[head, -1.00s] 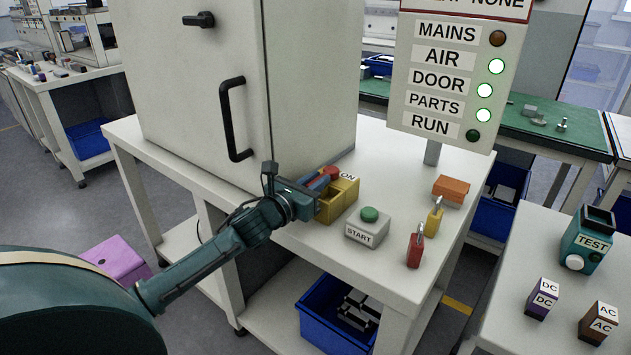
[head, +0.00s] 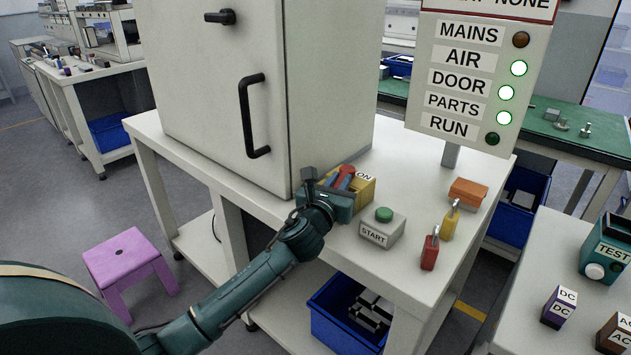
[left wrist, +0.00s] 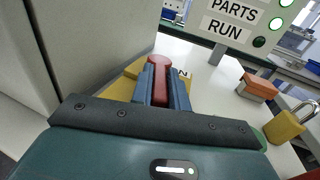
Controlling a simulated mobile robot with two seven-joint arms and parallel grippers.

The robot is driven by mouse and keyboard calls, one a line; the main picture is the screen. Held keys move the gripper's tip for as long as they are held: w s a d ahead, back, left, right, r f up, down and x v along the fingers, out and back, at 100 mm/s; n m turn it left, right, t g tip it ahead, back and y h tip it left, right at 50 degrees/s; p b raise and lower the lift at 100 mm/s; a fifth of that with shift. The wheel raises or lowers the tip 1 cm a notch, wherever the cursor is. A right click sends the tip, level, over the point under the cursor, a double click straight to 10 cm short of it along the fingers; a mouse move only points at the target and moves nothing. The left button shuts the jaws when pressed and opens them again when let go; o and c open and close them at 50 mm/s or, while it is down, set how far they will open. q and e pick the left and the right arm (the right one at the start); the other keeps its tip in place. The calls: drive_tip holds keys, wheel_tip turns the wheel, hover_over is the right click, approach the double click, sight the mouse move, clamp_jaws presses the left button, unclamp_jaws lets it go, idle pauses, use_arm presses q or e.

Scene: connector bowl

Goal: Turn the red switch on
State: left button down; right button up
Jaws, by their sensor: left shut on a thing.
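The red switch lever (head: 347,170) stands on a yellow switch box (head: 364,190) marked ON, on the white bench beside the cabinet. My left gripper (head: 342,180) is at the box, with its blue fingers on both sides of the lever, shut on it. The left wrist view shows the red lever (left wrist: 159,64) between the two fingers (left wrist: 160,88), with the yellow box (left wrist: 124,84) partly behind them. My gripper hides the front left of the box. I cannot tell the lever's exact tilt. My right gripper is not in view.
A tall cabinet (head: 225,90) stands left of the switch. A grey START box (head: 382,232) with a green button, red (head: 429,252) and yellow (head: 449,224) padlocks and an orange block (head: 467,192) lie to the right. On the sign (head: 470,75), AIR, DOOR and PARTS are lit; MAINS and RUN are dark.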

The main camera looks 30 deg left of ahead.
use_arm(q)
drive_tip(key=shift+w+d+n+g+y, duration=0.1)
drive_tip(key=shift+d+n+g+y, duration=0.15)
drive_tip(key=shift+n+y, duration=0.55)
drive_tip(key=shift+d+n+g+y, duration=0.15)
drive_tip(key=shift+d+n+y, duration=0.25)
drive_tip(key=shift+y, duration=0.7)
drive_tip(key=c, duration=1.4)
unclamp_jaws()
drive_tip(key=shift+o, duration=0.2)
drive_tip(key=p+v, duration=0.1)
drive_tip(key=v, duration=1.2)
drive_tip(key=shift+p, duration=0.3)
